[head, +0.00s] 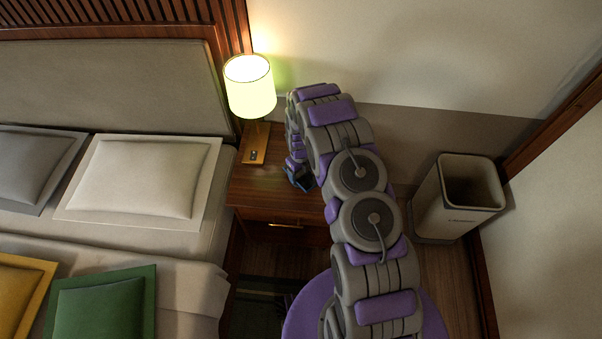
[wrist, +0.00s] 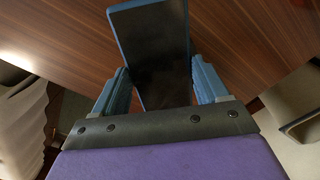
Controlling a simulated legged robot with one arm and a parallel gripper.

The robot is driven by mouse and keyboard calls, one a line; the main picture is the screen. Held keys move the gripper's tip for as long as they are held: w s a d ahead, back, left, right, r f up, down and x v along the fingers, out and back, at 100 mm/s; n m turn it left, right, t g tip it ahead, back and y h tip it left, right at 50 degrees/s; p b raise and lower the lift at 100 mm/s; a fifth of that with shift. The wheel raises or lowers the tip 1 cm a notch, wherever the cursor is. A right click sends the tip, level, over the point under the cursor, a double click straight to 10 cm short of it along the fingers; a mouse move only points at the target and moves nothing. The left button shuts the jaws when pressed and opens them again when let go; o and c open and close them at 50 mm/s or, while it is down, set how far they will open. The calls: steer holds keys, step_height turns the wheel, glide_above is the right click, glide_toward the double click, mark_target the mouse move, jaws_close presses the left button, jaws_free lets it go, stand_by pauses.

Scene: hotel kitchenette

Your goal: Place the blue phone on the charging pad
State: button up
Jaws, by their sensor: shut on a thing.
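The blue phone (wrist: 152,50) shows in the wrist view with its dark screen facing the camera and a blue edge. My gripper (wrist: 163,78) is shut on it, with a light blue finger on each side. In the head view my gripper (head: 300,180) is over the right part of the wooden nightstand (head: 245,190). The phone is too small and dark there to tell from the fingers. I cannot make out the charging pad in either view; my arm hides part of the nightstand top.
A lit lamp (head: 250,88) stands at the back left of the nightstand, on a wooden base. The bed (head: 190,240) with several pillows is to the left. A bin (head: 457,200) stands on the floor to the right. The nightstand's front left looks clear.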

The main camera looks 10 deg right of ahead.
steer(key=shift+a+f, duration=0.1)
steer(key=shift+f, duration=0.25)
steer(key=shift+a+r, duration=0.1)
steer(key=o, duration=1.2)
steer(key=shift+d, duration=0.35)
steer(key=shift+a, duration=0.2)
